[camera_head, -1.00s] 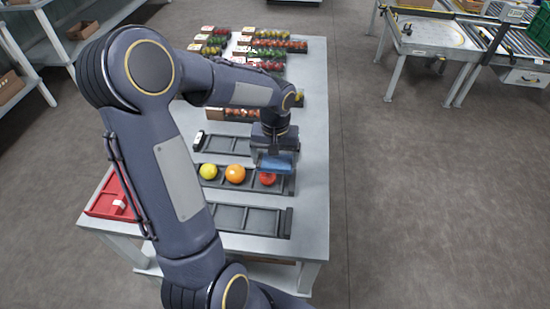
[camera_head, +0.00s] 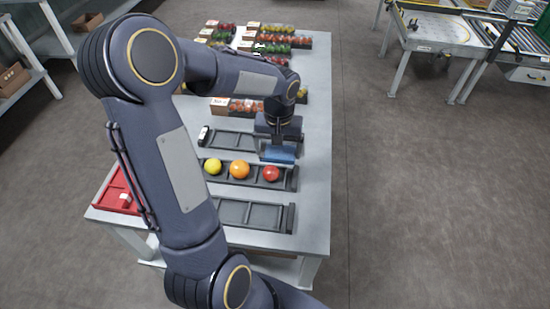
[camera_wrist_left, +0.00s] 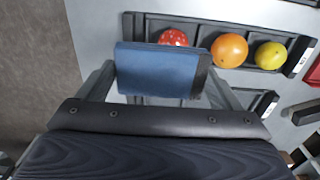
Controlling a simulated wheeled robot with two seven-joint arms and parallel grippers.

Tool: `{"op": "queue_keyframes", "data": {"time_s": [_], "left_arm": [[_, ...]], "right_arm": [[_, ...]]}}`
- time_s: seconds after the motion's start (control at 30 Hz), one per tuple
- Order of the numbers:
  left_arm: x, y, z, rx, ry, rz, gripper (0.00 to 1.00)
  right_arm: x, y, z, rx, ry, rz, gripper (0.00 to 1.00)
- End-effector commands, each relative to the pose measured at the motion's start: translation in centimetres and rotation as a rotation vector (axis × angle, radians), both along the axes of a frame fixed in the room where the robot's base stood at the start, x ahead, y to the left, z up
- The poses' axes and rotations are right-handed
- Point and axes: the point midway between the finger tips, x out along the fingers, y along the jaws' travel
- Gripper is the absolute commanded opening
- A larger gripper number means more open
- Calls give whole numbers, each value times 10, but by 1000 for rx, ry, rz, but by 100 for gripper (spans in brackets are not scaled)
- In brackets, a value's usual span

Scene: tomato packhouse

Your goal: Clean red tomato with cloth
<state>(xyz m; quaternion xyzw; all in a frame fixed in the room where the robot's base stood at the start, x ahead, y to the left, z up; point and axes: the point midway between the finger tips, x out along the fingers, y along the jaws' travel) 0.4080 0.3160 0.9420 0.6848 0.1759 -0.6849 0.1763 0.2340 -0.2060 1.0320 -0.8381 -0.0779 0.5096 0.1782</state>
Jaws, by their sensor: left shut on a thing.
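The red tomato (camera_head: 271,174) sits in the right end of a dark divided tray (camera_head: 285,187). An orange tomato (camera_head: 239,170) and a yellow tomato (camera_head: 213,166) sit left of it. In the left wrist view the red tomato (camera_wrist_left: 173,37) shows pale specks, and the cloth hides its lower edge. My left gripper (camera_head: 277,144) is shut on the blue cloth (camera_head: 278,154), just beyond the red tomato. The cloth (camera_wrist_left: 155,70) looks like a flat blue pad between the fingers in the left wrist view. The cloth and red tomato look apart. My right gripper is not in view.
Empty dark trays lie in front (camera_head: 250,213) and behind (camera_head: 230,139) on the grey table (camera_head: 313,110). A red tray (camera_head: 117,193) is at the left edge. Crates of produce (camera_head: 270,45) fill the far end. My left arm covers much of the table's left side.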

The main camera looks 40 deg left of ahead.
Motion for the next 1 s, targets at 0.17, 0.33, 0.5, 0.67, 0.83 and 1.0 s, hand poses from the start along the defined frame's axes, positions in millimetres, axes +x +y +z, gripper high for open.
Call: {"op": "queue_keyframes", "data": {"time_s": [0.17, 0.33, 0.5, 0.67, 0.83, 1.0], "left_arm": [[-2, 3, -12, 0, 1, 2, 68], [-5, 9, -29, -1, 0, 1, 68], [-9, 14, -45, -3, 1, 1, 68], [-10, 18, -53, -3, -1, 1, 68], [-11, 18, -53, -4, 0, 1, 68], [-11, 18, -53, -4, 0, 0, 68]], "right_arm": [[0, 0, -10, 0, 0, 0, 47], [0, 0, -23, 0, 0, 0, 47], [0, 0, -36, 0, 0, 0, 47], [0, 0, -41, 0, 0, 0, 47], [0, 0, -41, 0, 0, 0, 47], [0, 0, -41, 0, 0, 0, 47]]}}
